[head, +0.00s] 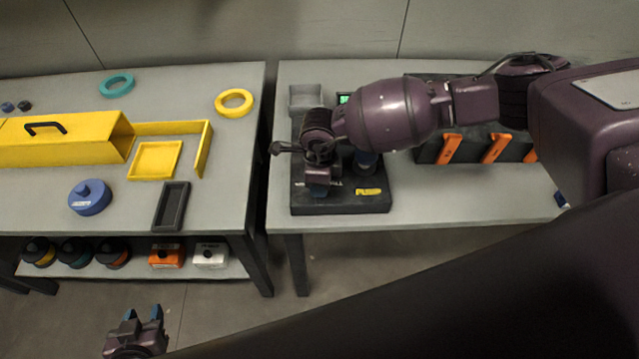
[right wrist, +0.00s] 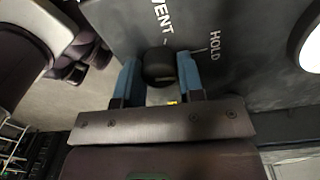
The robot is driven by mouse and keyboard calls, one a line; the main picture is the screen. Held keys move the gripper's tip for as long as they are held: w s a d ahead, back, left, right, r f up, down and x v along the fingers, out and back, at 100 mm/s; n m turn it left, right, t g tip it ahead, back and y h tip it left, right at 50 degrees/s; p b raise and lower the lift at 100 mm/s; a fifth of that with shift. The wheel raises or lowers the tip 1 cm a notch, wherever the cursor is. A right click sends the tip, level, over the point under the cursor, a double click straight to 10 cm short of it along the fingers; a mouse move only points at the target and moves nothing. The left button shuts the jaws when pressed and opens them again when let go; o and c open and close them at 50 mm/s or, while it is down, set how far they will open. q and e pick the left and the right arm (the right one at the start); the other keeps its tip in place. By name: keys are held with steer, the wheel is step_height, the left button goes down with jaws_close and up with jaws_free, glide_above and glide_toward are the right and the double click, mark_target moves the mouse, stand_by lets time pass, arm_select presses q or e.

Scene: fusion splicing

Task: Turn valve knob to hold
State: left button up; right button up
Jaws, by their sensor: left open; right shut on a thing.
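The valve knob (right wrist: 158,66) is a small black knob on a dark panel (right wrist: 262,75) in the right wrist view. The white words VENT and HOLD are printed beside it, VENT above the knob and HOLD to its upper right. I cannot tell which word the knob points to. My right gripper (right wrist: 158,78) is shut on the knob, with one blue finger on each side. In the head view my right gripper (head: 319,189) is over the front left of the black device (head: 345,206) and hides the knob. My left gripper (head: 143,313) is open and empty, low in front of the left table.
The right table (head: 450,195) has clear room at its front right. A dark rack with orange parts (head: 495,148) stands behind my right arm. The left table (head: 225,190) holds a yellow box (head: 65,150), rings and a blue disc (head: 90,197). A narrow gap separates the tables.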

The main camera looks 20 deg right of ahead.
steer(key=shift+n+b, duration=0.4)
steer(key=shift+n, duration=0.6)
steer(key=shift+r, duration=0.1)
steer(key=o, duration=0.9)
step_height(320, 180, up, 11)
steer(key=shift+w+f, duration=0.15)
